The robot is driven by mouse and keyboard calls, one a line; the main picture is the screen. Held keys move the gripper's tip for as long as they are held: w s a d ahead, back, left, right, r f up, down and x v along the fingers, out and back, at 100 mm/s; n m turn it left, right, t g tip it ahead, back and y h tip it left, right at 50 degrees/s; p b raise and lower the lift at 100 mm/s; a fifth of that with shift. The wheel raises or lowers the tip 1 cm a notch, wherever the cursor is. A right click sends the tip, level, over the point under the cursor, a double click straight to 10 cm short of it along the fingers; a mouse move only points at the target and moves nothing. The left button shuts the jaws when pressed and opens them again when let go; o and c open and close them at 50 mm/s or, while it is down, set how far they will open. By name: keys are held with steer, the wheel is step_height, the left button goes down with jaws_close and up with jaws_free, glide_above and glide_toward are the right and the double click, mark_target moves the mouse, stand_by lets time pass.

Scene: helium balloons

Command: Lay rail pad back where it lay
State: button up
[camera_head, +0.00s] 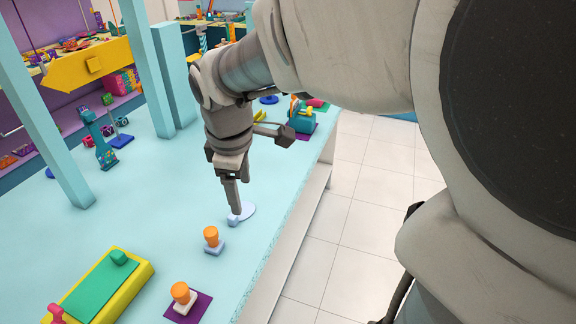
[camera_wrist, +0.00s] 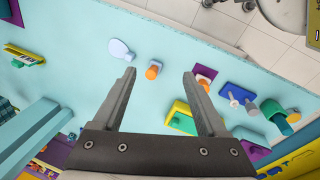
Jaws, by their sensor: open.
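A flat, pale lavender round pad with a small block at one end (camera_head: 246,211) lies on the light blue table; it looks like the rail pad, though I cannot be sure. In the wrist view, the pad (camera_wrist: 118,47) lies beyond the tip of the left finger, apart from it. My gripper (camera_head: 237,208) points down over the table, its fingertips overlapping the pad's near side in the head view. In the wrist view, my gripper (camera_wrist: 160,73) is open, its fingers wide apart with nothing held between them.
An orange-topped peg on a pale base (camera_head: 212,240) stands close by. Another orange peg stands on a purple mat (camera_head: 204,302). A yellow and green tray (camera_head: 140,272) lies at front left. Light blue posts (camera_head: 44,130) rise at left. The table's right edge (camera_head: 296,222) is near.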

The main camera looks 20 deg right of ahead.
steer(key=s+d+r+m+t, duration=0.1)
steer(key=s+r+m, duration=0.1)
steer(key=s+m, duration=0.4)
steer(key=s+d+r+m+t, duration=0.1)
steer(key=s+d+m+t, duration=0.1)
steer(key=s+m, duration=0.3)
steer(key=shift+s+r+m+y, duration=0.4)
steer(key=shift+s, duration=0.65)
steer(key=c, duration=0.4)
steer(key=shift+a, duration=0.1)
